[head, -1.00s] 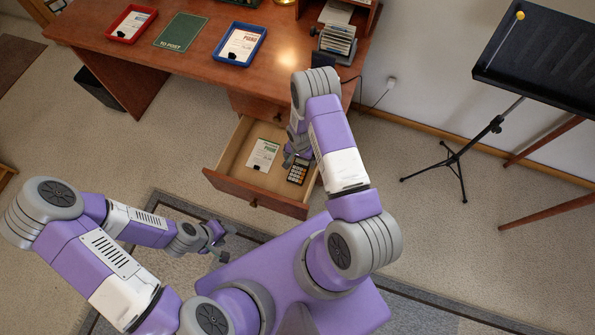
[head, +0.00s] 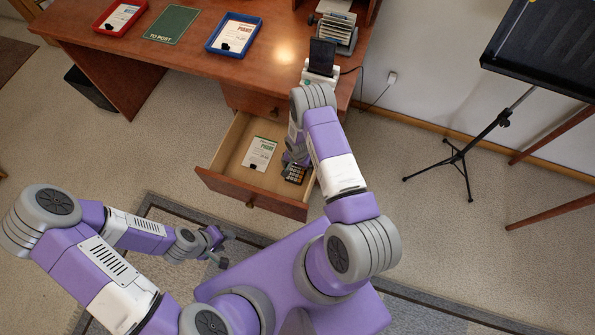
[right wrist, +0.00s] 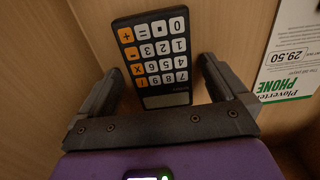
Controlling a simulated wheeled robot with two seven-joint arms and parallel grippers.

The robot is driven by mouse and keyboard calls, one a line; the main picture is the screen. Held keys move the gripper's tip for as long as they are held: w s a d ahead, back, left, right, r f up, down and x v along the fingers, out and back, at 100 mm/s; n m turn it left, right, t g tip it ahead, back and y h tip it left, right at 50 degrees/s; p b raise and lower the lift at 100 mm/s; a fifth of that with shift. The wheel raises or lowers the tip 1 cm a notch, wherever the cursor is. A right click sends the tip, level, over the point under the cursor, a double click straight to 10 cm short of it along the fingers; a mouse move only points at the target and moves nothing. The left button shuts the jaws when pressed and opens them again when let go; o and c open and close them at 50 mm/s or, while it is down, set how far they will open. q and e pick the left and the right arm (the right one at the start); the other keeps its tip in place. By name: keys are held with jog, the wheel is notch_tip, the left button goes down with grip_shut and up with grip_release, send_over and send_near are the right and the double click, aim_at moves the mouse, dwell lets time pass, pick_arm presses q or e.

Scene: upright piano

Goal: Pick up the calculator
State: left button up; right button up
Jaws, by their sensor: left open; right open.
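The calculator (head: 295,175), dark with white and orange keys, lies in the open desk drawer (head: 217,181) near its right side. My right gripper (head: 290,160) reaches down into the drawer and partly hides it. In the right wrist view the calculator (right wrist: 155,50) shows its keys upside down, its near end between the open fingers of my right gripper (right wrist: 160,82). Gaps show between the calculator and both fingers there.
A printed phone leaflet (head: 260,154) lies in the drawer left of the calculator. The desk (head: 180,55) above carries a red tray (head: 101,32), a blue tray (head: 209,48) and a green mat (head: 172,24). A music stand (head: 545,50) stands at right.

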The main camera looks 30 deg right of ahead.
jog(key=shift+c, duration=0.5)
jog(key=c, duration=1)
